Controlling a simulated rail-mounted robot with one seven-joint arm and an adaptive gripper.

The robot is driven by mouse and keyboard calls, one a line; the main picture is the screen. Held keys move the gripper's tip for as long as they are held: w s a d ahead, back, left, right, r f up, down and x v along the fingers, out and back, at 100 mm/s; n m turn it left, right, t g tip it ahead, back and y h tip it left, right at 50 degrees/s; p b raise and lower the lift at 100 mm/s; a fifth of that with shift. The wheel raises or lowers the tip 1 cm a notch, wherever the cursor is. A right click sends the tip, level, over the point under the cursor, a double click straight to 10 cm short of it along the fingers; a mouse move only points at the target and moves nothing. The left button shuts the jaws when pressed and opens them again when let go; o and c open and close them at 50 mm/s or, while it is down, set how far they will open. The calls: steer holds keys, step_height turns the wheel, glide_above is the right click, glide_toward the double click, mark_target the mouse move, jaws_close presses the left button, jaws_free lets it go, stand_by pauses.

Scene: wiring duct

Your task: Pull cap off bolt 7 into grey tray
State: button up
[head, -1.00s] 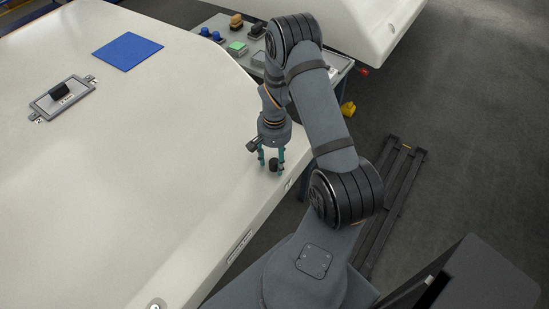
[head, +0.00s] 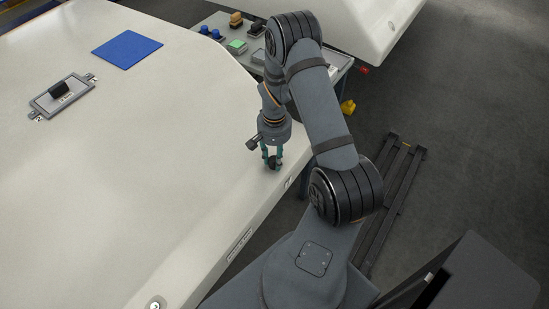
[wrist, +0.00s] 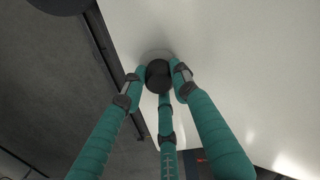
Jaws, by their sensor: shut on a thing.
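My gripper (head: 272,163) has three teal fingers and points down at the near right edge of the large white panel. Its fingers are closed around a small dark round cap (wrist: 158,75), which also shows between the fingertips in the head view. The cap sits at or just above the panel surface. Any bolt under it is hidden, and no number 7 is readable. I cannot tell which thing is the grey tray; a grey-topped cart (head: 222,22) with small containers stands behind my arm.
A blue mat (head: 127,50) and a grey plate with a black handle (head: 62,95) lie on the white panel (head: 150,180). A bolt (head: 156,304) shows at the panel's lower edge. A green block (head: 236,47) is on the cart. The panel's middle is clear.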

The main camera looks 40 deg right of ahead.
mark_target(274, 158)
steer(key=shift+w+d, duration=0.1)
steer(key=shift+w, duration=0.05)
steer(key=shift+c, duration=1.1)
steer(key=shift+r, duration=0.15)
steer(key=shift+r+p, duration=0.4)
steer(key=shift+r, duration=0.1)
jaws_close()
steer(key=shift+r+p, duration=1.15)
steer(key=shift+r, duration=0.55)
